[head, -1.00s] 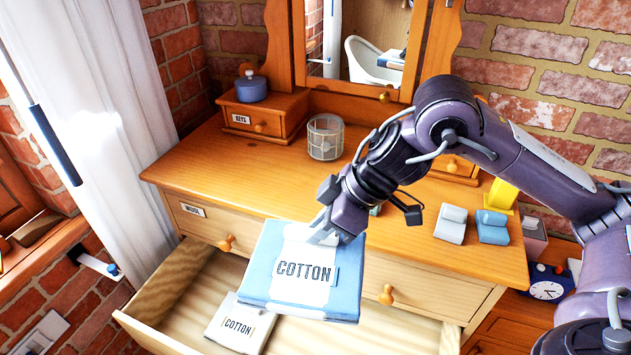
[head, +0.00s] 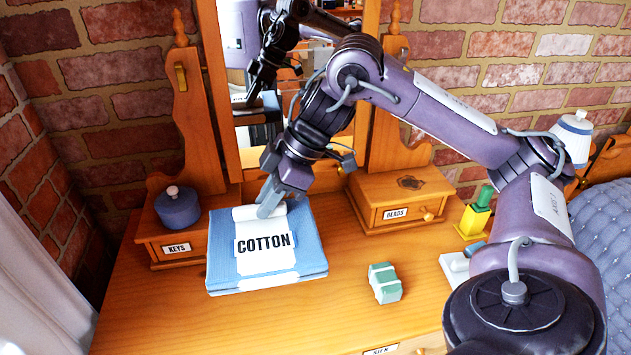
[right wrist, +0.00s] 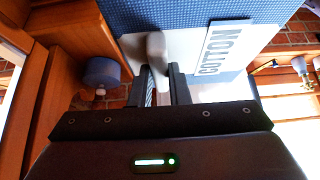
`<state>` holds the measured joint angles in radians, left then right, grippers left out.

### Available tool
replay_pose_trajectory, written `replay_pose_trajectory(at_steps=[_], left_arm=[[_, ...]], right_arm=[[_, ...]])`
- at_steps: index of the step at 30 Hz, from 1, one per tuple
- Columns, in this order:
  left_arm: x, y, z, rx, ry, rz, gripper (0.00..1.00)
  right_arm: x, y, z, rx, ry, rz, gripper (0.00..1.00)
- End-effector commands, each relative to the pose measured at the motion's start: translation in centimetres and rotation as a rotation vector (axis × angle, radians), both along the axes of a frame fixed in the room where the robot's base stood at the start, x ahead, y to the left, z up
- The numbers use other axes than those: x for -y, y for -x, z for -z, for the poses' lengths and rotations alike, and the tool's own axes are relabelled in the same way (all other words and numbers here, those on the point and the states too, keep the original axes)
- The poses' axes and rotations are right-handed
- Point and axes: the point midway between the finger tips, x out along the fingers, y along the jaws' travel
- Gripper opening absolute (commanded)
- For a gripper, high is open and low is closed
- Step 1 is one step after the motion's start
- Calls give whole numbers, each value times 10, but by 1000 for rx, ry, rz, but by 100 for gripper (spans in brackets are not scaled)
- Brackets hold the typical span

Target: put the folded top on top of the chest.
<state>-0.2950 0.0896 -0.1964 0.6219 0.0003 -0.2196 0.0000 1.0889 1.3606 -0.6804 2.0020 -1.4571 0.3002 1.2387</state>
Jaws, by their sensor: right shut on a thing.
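The folded top (head: 225,255) is a flat light-blue bundle with a white COTTON label. My right gripper (head: 268,207) is shut on the white rolled tab at its back edge. The right wrist view shows the fingers (right wrist: 163,82) closing on that tab, with the blue cloth (right wrist: 185,14) beyond. The top is over the wooden chest's top (head: 190,325), in front of the mirror and between two small drawers. I cannot tell whether it touches the wood. My left gripper is not in view.
The KEYS drawer (head: 170,238) with a blue pot (head: 177,208) stands close left of the top. The BEADS drawer (head: 395,213) is at right. The chest's front is clear.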

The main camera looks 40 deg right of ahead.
Motion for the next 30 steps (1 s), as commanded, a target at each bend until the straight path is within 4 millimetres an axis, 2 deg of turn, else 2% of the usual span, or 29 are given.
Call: replay_pose_trajectory(at_steps=[2, 5, 9, 16, 21, 26, 30], left_arm=[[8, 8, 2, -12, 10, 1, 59], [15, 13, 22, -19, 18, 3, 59], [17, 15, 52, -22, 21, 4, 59], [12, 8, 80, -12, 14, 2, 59], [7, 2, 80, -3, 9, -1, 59], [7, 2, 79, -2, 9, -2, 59], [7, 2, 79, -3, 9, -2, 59]], right_arm=[[4, 0, 1, -1, -3, -2, 0], [4, 0, 25, -3, -4, -5, 0], [4, 1, 67, -5, -4, -4, 0], [4, 1, 118, -4, -5, -4, 0], [5, 1, 144, -3, -2, -2, 0], [5, 0, 156, 0, -2, -3, 0], [5, 1, 175, -2, -3, -2, 0]])
